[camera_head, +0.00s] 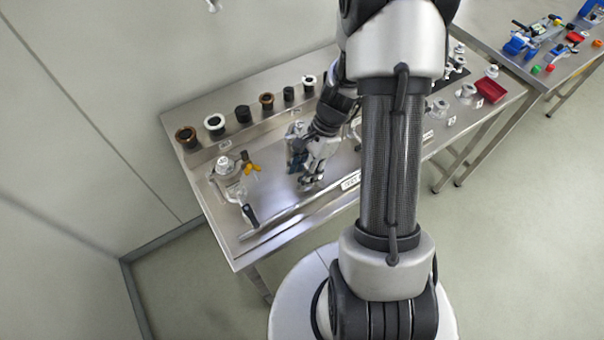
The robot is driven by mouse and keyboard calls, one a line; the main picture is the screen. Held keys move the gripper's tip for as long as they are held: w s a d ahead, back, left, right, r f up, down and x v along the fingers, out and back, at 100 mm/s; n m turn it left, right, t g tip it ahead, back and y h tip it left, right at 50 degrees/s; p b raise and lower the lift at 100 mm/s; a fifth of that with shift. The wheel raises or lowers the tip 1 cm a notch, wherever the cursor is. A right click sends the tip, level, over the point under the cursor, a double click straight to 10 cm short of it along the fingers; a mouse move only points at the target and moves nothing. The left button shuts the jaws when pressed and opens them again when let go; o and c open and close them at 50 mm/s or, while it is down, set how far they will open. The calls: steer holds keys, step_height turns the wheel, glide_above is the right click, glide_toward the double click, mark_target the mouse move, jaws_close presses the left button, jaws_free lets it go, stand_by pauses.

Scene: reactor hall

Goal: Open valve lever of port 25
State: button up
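My gripper (311,183) is low over the middle of the steel bench, pointing down and to the left. Its fingers are small here, and I cannot tell whether they are open or shut. A blue part (296,160) of a metal fitting (295,131) shows just left of and behind my gripper. I cannot tell whether they touch. Farther left stands a metal valve fitting (224,166) with a yellow lever (251,168). A black-handled lever (250,215) lies in front of it. No number 25 is readable, so I cannot tell which fitting is port 25.
The steel bench (185,108) has a raised back shelf with several black, brown and white round fittings. A white label (351,182) is on the front edge. My arm hides the bench's middle right. A red tray (490,90) is at the right end. A second table (487,20) stands beyond.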

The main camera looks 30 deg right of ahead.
steer(key=shift+a+f, duration=0.1)
steer(key=shift+f, duration=0.2)
steer(key=shift+c, duration=0.4)
jaws_close()
